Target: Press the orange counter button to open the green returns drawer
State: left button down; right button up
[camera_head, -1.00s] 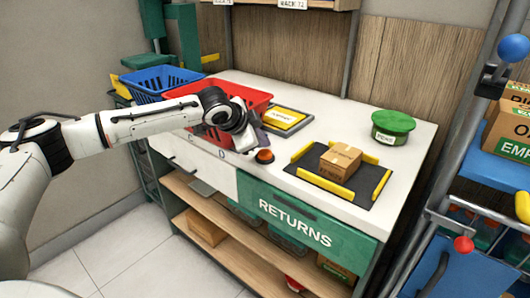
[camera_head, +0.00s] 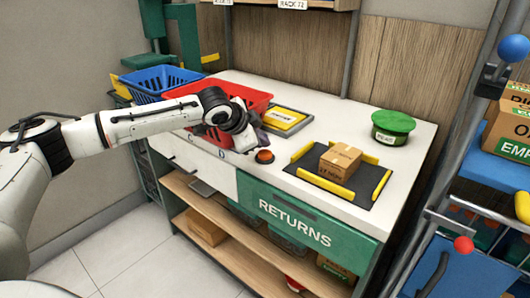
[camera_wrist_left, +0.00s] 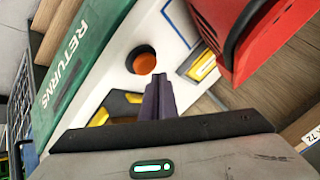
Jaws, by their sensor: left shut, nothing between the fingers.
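The orange button (camera_head: 264,156) sits in a dark round base near the front edge of the white counter. It also shows in the left wrist view (camera_wrist_left: 145,62), just beyond my fingertips and a little to their left. My left gripper (camera_head: 258,140) is beside the button in the head view, with its fingers partly hidden by the wrist. In the left wrist view its dark fingers (camera_wrist_left: 160,82) are together and hold nothing. I cannot tell any contact with the button. The green returns drawer (camera_head: 300,222) is closed, flush with the counter front. My right gripper does not show.
A red basket (camera_head: 252,98) stands behind my left wrist, with a blue basket (camera_head: 160,80) farther left. A small carton (camera_head: 341,160) lies on a black mat with yellow bars.

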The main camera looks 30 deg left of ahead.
pick_arm(q)
jog(key=shift+f, duration=0.1)
dwell(0.4)
jog(key=shift+f+p, duration=0.3)
